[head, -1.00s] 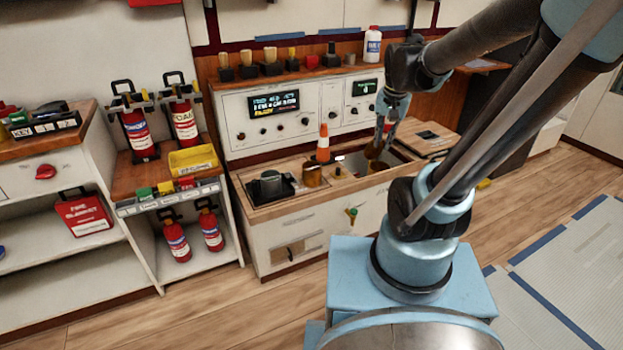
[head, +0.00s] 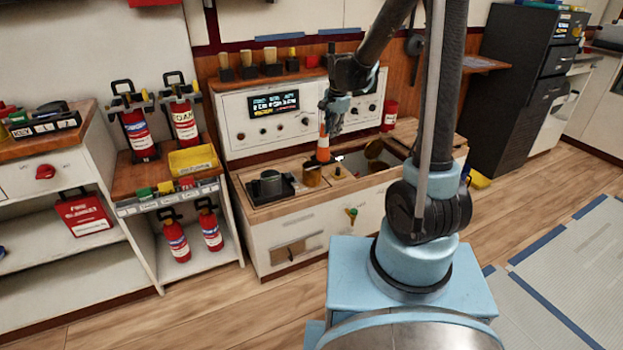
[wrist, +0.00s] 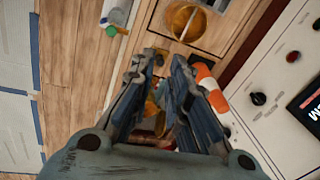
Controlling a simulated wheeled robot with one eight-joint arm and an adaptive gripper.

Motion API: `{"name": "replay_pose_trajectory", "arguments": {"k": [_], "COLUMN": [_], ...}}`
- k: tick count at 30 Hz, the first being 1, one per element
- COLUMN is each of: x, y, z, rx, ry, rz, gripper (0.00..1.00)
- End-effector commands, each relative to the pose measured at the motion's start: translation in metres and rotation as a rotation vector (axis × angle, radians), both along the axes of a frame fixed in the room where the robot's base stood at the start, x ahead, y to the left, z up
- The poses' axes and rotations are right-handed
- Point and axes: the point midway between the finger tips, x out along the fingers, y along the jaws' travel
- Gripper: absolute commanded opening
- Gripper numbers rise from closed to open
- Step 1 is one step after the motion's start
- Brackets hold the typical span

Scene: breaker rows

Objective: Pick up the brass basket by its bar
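The orange and white cone (head: 323,146) stands just below my gripper and beside the fingers in the wrist view (wrist: 211,88). A control panel (head: 285,110) rises behind the counter. A red canister (head: 389,115) stands at the back right.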

Motion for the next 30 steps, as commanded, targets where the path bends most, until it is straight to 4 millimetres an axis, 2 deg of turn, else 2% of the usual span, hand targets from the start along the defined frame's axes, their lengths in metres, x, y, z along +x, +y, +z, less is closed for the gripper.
{"name": "replay_pose_trajectory", "arguments": {"k": [1, 6, 11, 20, 30], "x": [0.008, 0.028, 0.038, 0.044, 0.051], "y": [0.011, 0.042, 0.06, 0.068, 0.072], "z": [-0.009, -0.037, -0.054, -0.075, -0.118], "rx": [0.006, 0.027, 0.039, 0.043, 0.043], "ry": [0.003, 0.014, 0.022, 0.024, 0.024], "rz": [-0.019, -0.095, -0.142, -0.162, -0.161], "gripper": [0.16, 0.16, 0.16, 0.16, 0.16]}}
